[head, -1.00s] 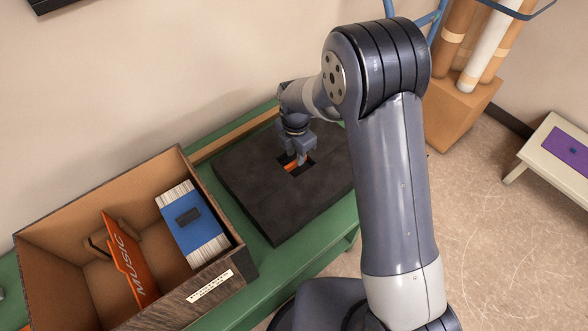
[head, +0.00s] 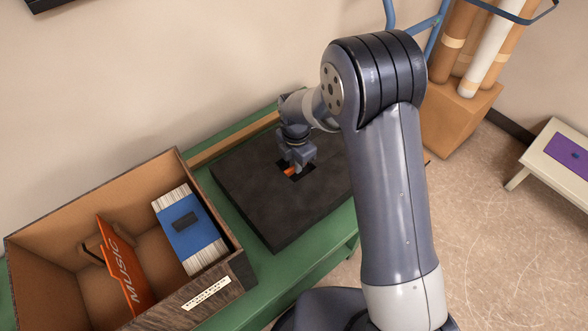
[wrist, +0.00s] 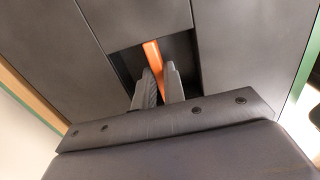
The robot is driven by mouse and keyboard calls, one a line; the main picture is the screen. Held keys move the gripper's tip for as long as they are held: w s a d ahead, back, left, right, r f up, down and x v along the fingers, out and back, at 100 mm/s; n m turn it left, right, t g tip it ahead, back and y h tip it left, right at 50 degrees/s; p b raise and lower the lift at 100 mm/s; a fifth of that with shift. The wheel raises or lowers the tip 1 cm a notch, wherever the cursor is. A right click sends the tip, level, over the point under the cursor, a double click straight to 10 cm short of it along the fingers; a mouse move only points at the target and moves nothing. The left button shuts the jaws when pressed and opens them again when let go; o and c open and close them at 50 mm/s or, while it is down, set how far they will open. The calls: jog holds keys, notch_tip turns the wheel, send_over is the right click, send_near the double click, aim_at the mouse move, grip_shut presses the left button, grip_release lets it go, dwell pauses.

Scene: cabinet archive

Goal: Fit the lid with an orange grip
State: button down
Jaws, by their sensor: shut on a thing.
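The lid is a dark, flat square slab (head: 262,200) lying on a green bench (head: 232,203), with a rectangular recess near its middle. An orange grip (head: 289,172) spans this recess; in the wrist view it is an orange bar (wrist: 153,54). My gripper (head: 297,170) points down into the recess. In the wrist view its two grey fingers (wrist: 161,80) are on either side of the bar, shut on it. The fingers hide part of the bar. The slab looks level; I cannot tell whether it is lifted at all.
An open-topped wooden box (head: 150,318) stands left of the slab, close to it. Inside are an orange MUSIC divider (head: 125,265) and a blue-topped block of cards (head: 187,222). A wall is behind. Cardboard tubes (head: 457,40) and a low table (head: 553,165) stand to the right.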

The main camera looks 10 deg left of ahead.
jog(key=shift+r, duration=0.15)
jog(key=shift+r+p, duration=1.85)
jog(key=shift+r, duration=1.05)
jog(key=c, duration=2.1)
grip_release()
grip_shut()
